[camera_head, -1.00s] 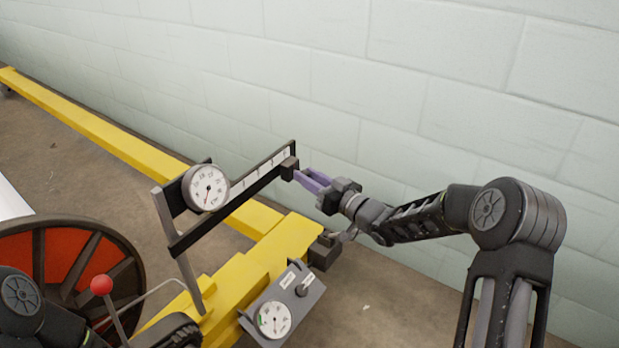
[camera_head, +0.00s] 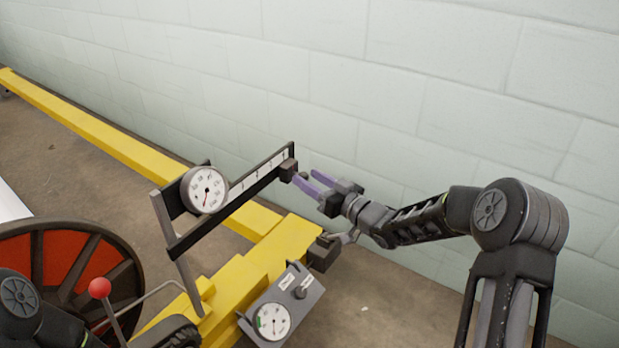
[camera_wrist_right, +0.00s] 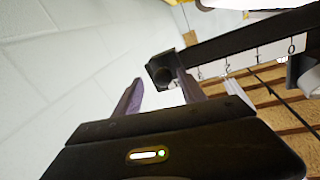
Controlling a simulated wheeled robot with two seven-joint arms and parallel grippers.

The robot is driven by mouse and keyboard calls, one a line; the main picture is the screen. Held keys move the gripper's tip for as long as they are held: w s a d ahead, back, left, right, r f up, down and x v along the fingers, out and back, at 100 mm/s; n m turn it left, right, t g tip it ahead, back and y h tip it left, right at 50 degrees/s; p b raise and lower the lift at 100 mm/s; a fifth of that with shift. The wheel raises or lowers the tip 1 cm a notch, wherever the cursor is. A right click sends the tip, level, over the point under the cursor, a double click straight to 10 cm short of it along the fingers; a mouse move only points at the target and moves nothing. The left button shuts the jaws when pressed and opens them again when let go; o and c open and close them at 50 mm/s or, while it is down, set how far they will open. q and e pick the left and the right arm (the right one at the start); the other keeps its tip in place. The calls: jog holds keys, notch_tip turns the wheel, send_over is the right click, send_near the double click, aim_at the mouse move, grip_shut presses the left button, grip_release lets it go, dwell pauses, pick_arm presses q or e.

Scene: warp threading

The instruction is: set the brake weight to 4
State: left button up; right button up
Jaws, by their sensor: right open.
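The brake weight (camera_head: 288,170) is a dark block at the far right end of the slanted scale bar (camera_head: 235,205). In the right wrist view, the weight (camera_wrist_right: 160,72) sits on the bar beyond the 2 mark; the marking beside it is partly hidden. My right gripper (camera_head: 304,175) is open, its purple fingers spread around the near side of the weight. The wrist view shows the fingers (camera_wrist_right: 160,80) apart, with the weight's end between their tips; I cannot tell whether either touches. My left arm shows at the lower left, but its gripper does not.
A round dial (camera_head: 205,190) stands at the bar's left end. A grey panel (camera_head: 297,301) with a gauge and knob is below. A yellow beam (camera_head: 110,140) runs along the pale wall. A red-ball lever (camera_head: 100,288) and an orange-and-black wheel (camera_head: 65,265) are at lower left.

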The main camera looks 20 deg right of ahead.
jog(key=p+v, duration=0.1)
jog(key=v, duration=0.6)
jog(key=shift+p, duration=0.3)
jog(key=shift+d, duration=0.1)
